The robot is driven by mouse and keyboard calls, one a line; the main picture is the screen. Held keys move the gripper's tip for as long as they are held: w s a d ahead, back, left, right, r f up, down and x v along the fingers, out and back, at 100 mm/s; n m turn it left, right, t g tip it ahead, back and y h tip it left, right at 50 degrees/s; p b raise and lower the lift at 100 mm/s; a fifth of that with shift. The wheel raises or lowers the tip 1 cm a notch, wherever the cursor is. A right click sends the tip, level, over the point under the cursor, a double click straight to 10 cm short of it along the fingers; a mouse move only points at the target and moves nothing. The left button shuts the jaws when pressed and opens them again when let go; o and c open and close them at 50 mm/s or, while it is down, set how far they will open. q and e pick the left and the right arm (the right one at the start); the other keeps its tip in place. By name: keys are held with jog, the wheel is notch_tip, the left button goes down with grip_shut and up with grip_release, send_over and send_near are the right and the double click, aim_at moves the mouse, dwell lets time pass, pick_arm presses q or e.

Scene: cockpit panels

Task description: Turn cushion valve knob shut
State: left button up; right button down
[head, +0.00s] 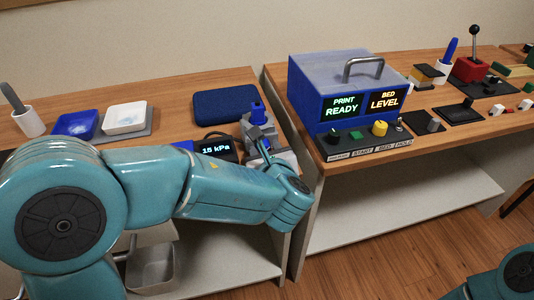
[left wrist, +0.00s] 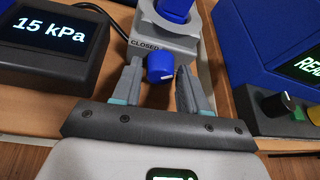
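A small blue knob (left wrist: 160,67) sits on the front of a grey valve block (left wrist: 170,40) with a "CLOSED" label beside it. The block also shows in the head view (head: 258,128), with a taller blue part (head: 257,113) on top. My left gripper (left wrist: 160,72) is open, its two fingers on either side of the blue knob, with narrow gaps seeming to remain. In the head view my left arm reaches in from the left, and its gripper (head: 262,148) partly hides the knob. My right gripper is out of view; only part of that arm shows at bottom right.
A display (left wrist: 54,25) reading "15 kPa" stands left of the valve block. A blue printer-like box (head: 345,95) with knobs stands right, across a gap between tables. A dark blue case (head: 225,103) lies behind. Trays (head: 75,125) and a cup are at far left.

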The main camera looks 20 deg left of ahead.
pick_arm(q)
jog(key=p+v, duration=0.2)
jog(key=v, duration=1.4)
jog(key=shift+s+p, duration=0.2)
jog(key=shift+p, duration=0.2)
